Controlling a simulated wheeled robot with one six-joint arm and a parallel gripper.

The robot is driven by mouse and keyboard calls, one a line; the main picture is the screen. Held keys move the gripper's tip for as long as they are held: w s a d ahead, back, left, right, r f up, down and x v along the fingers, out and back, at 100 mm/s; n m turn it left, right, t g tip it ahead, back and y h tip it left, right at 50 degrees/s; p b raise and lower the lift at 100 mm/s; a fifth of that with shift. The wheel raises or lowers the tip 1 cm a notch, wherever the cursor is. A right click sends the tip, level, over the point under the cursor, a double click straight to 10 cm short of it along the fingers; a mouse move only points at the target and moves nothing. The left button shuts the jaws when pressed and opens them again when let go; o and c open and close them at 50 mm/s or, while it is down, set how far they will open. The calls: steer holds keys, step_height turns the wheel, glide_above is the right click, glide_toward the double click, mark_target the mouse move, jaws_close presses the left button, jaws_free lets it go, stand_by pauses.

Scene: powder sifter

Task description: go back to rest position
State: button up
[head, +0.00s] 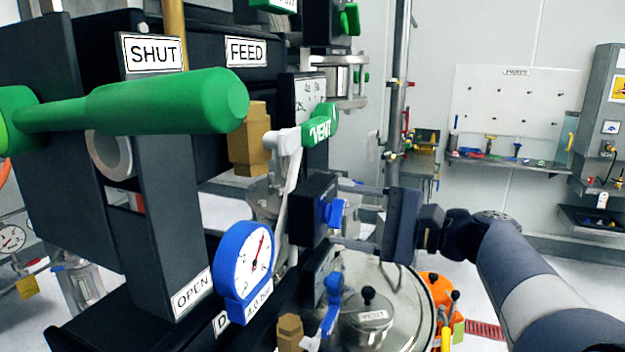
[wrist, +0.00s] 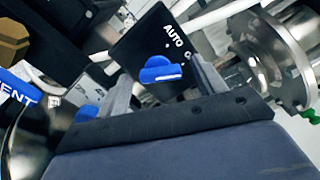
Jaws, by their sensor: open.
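My gripper (head: 338,215) is open at the middle of the head view, reaching in from the right. Its two fingers point left toward a black switch box (head: 314,205) with a blue knob (head: 336,212). In the wrist view the blue knob (wrist: 162,70) shows between the two spread fingers, on a black panel marked AUTO (wrist: 150,40). The fingers stand on either side of the knob; I cannot tell whether either one touches it. Nothing else is seen between the fingers.
Below my gripper are a blue lever (head: 331,305) and a round metal lid (head: 400,300). Open floor shows at the right before a wall shelf (head: 510,162).

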steer(key=n+b, duration=0.2)
steer(key=n, duration=0.1)
steer(key=n+b, duration=0.2)
steer(key=n, duration=0.1)
steer(key=n+b, duration=0.2)
steer(key=n, duration=0.2)
steer(key=shift+s+f, duration=0.15)
steer(key=shift+f, duration=0.15)
steer(key=shift+d+n, duration=0.3)
steer(key=b+v, duration=0.1)
steer(key=v, duration=0.6)
steer(key=shift+a+r, duration=0.1)
